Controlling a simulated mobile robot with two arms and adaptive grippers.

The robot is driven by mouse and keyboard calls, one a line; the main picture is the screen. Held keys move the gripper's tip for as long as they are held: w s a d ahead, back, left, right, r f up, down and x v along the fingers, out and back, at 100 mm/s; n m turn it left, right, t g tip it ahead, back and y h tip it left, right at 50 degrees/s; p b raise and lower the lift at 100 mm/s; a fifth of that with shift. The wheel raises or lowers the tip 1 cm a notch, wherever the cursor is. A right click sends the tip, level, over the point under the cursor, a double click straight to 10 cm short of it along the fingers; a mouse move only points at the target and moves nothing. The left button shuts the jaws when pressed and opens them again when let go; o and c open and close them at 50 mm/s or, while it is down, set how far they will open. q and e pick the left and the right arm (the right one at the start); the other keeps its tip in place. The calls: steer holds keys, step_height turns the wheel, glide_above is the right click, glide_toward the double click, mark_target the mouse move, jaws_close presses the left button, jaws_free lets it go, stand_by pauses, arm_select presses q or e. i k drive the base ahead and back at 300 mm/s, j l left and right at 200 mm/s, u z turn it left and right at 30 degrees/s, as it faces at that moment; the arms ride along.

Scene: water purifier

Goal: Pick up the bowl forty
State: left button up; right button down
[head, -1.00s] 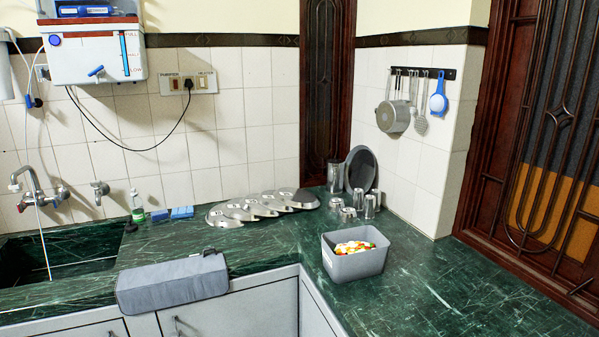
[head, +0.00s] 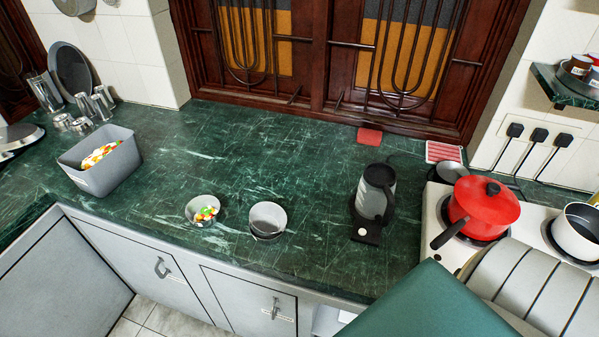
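Two small bowls stand on the green marble counter in the head view. The left bowl (head: 196,203) is pale grey and holds small colourful pieces. The right bowl (head: 268,214) is grey and looks empty, a short way from the first. I cannot read a label on either, so I cannot tell which one is bowl forty. Neither of my grippers is in view.
A grey bin (head: 115,171) with colourful contents stands left of the bowls. A dark kettle (head: 375,190) stands to their right. A red pot (head: 483,203) sits on the white stove (head: 437,210). The counter (head: 245,150) behind the bowls is clear.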

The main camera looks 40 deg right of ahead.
mark_target(267, 219)
steer(key=z, duration=0.8)
steer(key=k+l, duration=0.05)
